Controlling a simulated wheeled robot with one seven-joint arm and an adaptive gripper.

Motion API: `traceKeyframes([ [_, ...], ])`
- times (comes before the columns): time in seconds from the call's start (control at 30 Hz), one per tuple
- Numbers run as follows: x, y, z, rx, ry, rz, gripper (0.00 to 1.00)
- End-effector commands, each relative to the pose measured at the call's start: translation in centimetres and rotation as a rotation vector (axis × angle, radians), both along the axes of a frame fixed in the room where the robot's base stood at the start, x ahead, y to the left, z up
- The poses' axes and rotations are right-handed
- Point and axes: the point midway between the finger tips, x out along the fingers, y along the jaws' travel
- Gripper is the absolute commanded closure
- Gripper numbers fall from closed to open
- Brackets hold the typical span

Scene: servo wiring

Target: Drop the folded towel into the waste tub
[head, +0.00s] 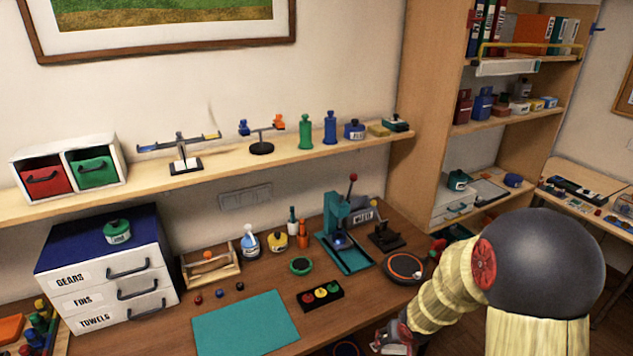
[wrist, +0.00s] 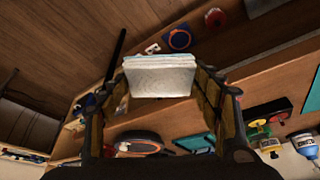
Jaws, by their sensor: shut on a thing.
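The folded towel (wrist: 160,76) is a pale, layered pad in the wrist view. My gripper (wrist: 162,92) is shut on it, with a finger on each side. In the head view my gripper (head: 393,338) is low at the bottom edge, by the front of the bench, and the towel cannot be made out clearly there. No tub can be identified for certain. A dark round thing with a reddish rim (head: 345,349) is cut off by the bottom edge of the head view. The wrist view shows a red-ringed round thing (wrist: 180,39) beyond the towel.
The wooden bench (head: 235,300) carries a teal mat (head: 245,322), a button box (head: 320,294), a teal press (head: 345,240) and a round orange-rimmed pad (head: 403,267). A drawer unit (head: 105,270) stands at left. A tall shelf (head: 425,110) rises at right.

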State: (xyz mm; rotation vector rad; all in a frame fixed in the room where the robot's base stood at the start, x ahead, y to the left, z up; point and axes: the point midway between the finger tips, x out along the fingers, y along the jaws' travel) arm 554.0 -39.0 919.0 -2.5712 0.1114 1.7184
Motion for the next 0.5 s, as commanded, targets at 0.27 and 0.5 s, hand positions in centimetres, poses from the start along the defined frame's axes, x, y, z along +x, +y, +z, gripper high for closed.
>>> traceKeyframes([
  [0.27, -1.0, 1.5, -0.9, 0.001, -0.001, 0.036, 0.6],
  [0.5, -1.3, 3.4, -1.9, 0.001, -0.001, 0.075, 0.6],
])
